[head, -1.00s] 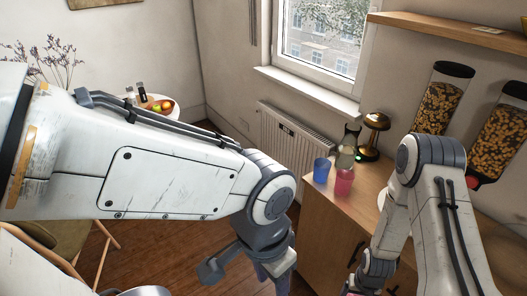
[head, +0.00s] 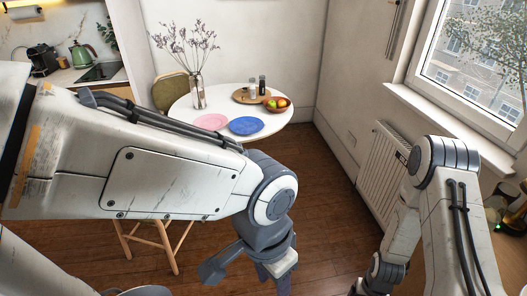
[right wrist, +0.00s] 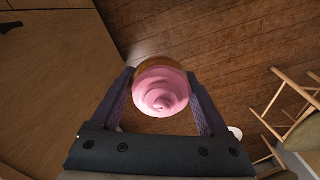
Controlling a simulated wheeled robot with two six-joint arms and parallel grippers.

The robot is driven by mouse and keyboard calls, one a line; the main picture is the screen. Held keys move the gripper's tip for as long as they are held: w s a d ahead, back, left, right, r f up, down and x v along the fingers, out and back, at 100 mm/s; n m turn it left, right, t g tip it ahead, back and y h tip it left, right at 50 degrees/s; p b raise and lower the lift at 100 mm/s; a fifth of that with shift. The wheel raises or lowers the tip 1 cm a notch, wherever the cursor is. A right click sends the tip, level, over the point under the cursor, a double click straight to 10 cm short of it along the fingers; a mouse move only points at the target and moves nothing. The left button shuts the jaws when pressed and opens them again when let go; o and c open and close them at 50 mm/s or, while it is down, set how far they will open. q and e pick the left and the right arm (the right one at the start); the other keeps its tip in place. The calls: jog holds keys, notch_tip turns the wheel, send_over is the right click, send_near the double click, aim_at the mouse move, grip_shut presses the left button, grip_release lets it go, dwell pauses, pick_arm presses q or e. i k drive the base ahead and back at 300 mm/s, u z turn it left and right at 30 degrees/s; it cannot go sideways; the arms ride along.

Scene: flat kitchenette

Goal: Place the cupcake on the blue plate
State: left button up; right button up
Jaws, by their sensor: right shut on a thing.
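The cupcake (right wrist: 162,88), with pink swirled frosting, sits between the two fingers of my right gripper (right wrist: 163,100) in the right wrist view. That gripper is shut on it, with bare wooden floor below. The blue plate (head: 246,125) lies on the white round table (head: 270,121) in the head view, well away from my grippers. A pink plate (head: 211,122) lies beside it on the left. My left gripper (head: 276,278) hangs low in the head view, cut by the bottom edge, and its jaw opening is unclear. My right gripper's fingers are out of the head view.
On the table stand a vase with dry stems (head: 197,90), a fruit bowl (head: 277,104) and a round wooden tray (head: 247,97). A chair (head: 168,92) and a wooden stool (head: 151,232) are near it. Open floor (head: 325,205) lies right of the table.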

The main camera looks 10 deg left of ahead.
aim_at(246, 127)
jog(key=z, duration=0.05)
jog(key=i, duration=2.2)
jog(key=u, duration=0.45)
